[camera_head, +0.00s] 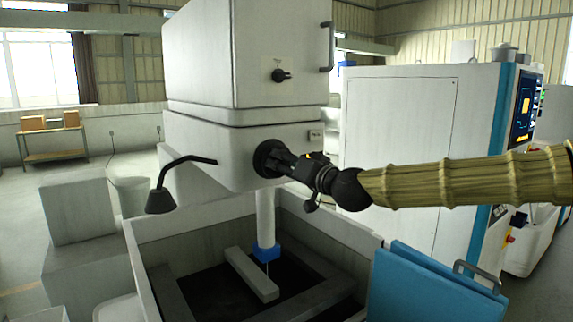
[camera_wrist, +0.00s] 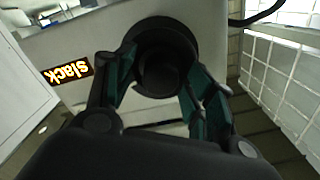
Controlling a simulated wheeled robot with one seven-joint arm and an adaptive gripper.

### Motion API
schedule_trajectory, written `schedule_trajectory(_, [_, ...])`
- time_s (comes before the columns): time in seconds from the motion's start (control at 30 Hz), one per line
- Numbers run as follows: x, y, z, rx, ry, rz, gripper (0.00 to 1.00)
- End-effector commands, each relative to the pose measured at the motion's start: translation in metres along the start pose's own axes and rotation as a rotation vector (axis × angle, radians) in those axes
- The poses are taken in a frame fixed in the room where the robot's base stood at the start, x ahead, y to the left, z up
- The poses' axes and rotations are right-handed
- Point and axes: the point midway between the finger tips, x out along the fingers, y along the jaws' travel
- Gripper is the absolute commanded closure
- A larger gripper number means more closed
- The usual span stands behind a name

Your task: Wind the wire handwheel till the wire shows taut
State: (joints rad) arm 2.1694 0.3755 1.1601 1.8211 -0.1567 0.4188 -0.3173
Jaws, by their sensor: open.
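The black round handwheel (camera_head: 266,157) is on the front of the white machine head. In the wrist view the handwheel (camera_wrist: 165,38) is dark and fills the upper middle, with a hub at its centre. My gripper (camera_head: 284,163) is at the handwheel. A lit display (camera_wrist: 66,73) left of the handwheel reads "slack", upside down in this view. The thin wire (camera_head: 267,268) hangs below the blue nozzle.
A black lamp on a bent arm (camera_head: 161,198) stands left of the handwheel. The open work tank (camera_head: 190,235) lies below, with a pale bar (camera_head: 251,273) inside. Blue panels (camera_head: 430,285) stand at lower right. A white cabinet (camera_head: 400,140) is behind my arm.

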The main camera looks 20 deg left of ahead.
Motion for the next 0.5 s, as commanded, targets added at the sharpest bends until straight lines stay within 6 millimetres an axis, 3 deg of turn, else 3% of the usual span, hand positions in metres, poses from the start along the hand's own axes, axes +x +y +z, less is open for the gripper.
schedule_trajectory(0.07, [-0.0002,0.0001,0.0000,0.000,0.000,0.000,0.47])
schedule_trajectory(0.3, [-0.0004,0.0003,-0.0001,0.000,0.000,0.001,0.91])
schedule_trajectory(0.5, [-0.0005,0.0007,0.0005,0.006,0.000,0.001,0.92])
